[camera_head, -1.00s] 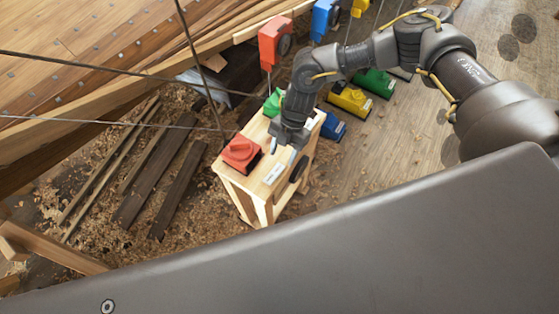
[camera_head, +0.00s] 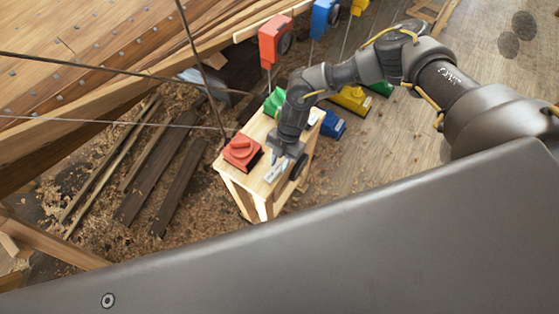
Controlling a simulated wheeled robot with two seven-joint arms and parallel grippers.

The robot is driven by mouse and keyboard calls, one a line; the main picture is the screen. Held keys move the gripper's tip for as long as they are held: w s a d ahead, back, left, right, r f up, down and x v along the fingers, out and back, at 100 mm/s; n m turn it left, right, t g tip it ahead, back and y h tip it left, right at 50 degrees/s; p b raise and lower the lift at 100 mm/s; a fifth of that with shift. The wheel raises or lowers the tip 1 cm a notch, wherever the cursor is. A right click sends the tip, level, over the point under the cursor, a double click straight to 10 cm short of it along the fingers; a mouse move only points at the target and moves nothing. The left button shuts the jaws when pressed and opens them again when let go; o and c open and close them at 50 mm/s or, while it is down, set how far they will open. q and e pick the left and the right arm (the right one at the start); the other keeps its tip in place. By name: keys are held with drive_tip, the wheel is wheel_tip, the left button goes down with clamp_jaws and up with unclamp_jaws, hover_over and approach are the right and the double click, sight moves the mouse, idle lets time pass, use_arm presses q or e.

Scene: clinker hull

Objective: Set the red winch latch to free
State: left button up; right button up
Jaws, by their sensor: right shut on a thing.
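A red block with a raised knob-like top (camera_head: 242,152) sits on the left end of the wooden stand (camera_head: 262,200). Another red unit (camera_head: 274,40) hangs behind, at the top of the view. My right gripper (camera_head: 277,169) points down at the front part of the stand's top, just right of the red block and apart from it. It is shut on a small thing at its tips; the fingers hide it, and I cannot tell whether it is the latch. A pale strip lies on the stand top there, partly covered. My left gripper is not in view.
Blue (camera_head: 332,124) and yellow (camera_head: 350,100) blocks stand on the floor behind. Ropes cross the left side. Dark planks (camera_head: 160,180) and shavings cover the floor left of the stand.

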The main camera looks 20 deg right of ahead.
drive_tip(key=shift+c, duration=0.6)
drive_tip(key=shift+s+r+h+p, duration=0.1)
drive_tip(key=shift+r+h+p, duration=0.15)
drive_tip(key=shift+p, duration=0.25)
drive_tip(key=shift+s+a+r+t+h+p, duration=0.2)
drive_tip(key=shift+a+r+t+h+p, duration=0.1)
drive_tip(key=shift+t+h+p, duration=0.7)
drive_tip(key=p, duration=0.1)
drive_tip(key=t+h+p, duration=0.1)
drive_tip(key=p, duration=0.1)
drive_tip(key=shift+s+a+r, duration=0.15)
drive_tip(key=shift+s+a, duration=0.05)
drive_tip(key=shift+a, duration=0.05)
drive_tip(key=shift+a+t+h+p, duration=0.1)
drive_tip(key=shift+t+h+p, duration=0.3)
drive_tip(key=shift+h, duration=0.15)
drive_tip(key=shift+o, duration=0.2)
drive_tip(key=shift+c, duration=0.2)
drive_tip(key=o, duration=1)
drive_tip(key=shift+s, duration=0.1)
